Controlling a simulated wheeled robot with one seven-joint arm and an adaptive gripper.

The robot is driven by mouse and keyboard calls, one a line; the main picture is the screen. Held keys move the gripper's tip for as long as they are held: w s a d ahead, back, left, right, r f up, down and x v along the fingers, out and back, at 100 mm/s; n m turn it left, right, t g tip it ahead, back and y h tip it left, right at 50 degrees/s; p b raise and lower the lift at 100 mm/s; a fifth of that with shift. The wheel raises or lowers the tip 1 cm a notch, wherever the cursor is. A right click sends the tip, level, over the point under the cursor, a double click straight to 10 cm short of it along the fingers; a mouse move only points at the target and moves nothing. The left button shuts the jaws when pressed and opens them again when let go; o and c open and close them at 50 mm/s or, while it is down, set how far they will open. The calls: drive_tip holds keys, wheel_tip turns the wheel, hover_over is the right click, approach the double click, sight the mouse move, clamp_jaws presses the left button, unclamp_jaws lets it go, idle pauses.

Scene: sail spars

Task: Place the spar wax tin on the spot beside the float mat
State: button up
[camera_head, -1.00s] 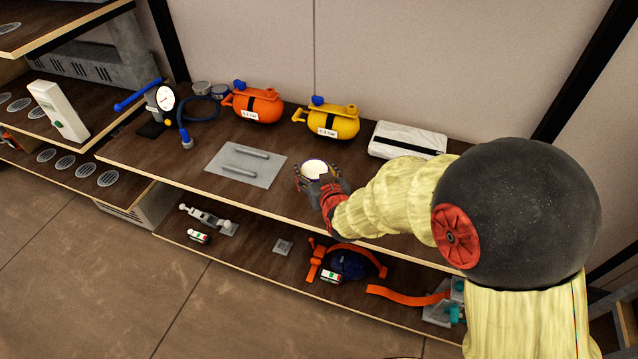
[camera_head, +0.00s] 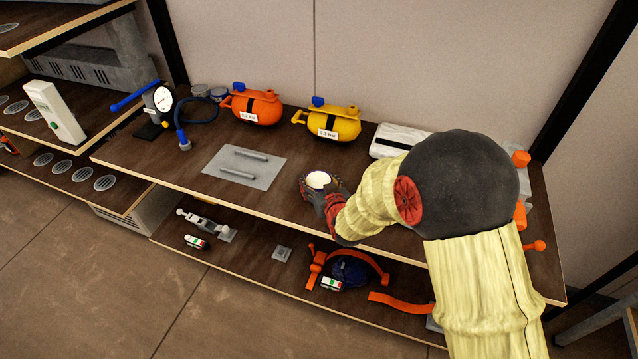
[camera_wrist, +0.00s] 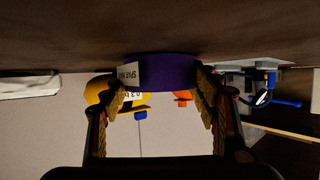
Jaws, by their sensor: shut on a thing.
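The spar wax tin (camera_head: 318,179) shows its pale round top in the head view. In the wrist view it is a purple tin (camera_wrist: 170,70) with a white label, seen upside down. My gripper (camera_head: 322,186) is shut on its sides, with a finger on each side in the wrist view (camera_wrist: 163,85). The tin is upright at or just above the upper shelf; I cannot tell if it touches. A flat grey mat (camera_head: 222,163) with two raised bars lies left of the tin, apart from it; it may be the float mat. No marked spot shows near the tin.
An orange float (camera_head: 256,107) and a yellow float (camera_head: 338,124) stand behind, with a white box (camera_head: 400,138) to their right. A gauge with hose (camera_head: 162,98) stands at the left. The shelf's front edge (camera_head: 215,196) is close. Orange parts (camera_head: 520,158) stand far right.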

drive_tip(key=shift+f, duration=0.1)
drive_tip(key=o, duration=1.6)
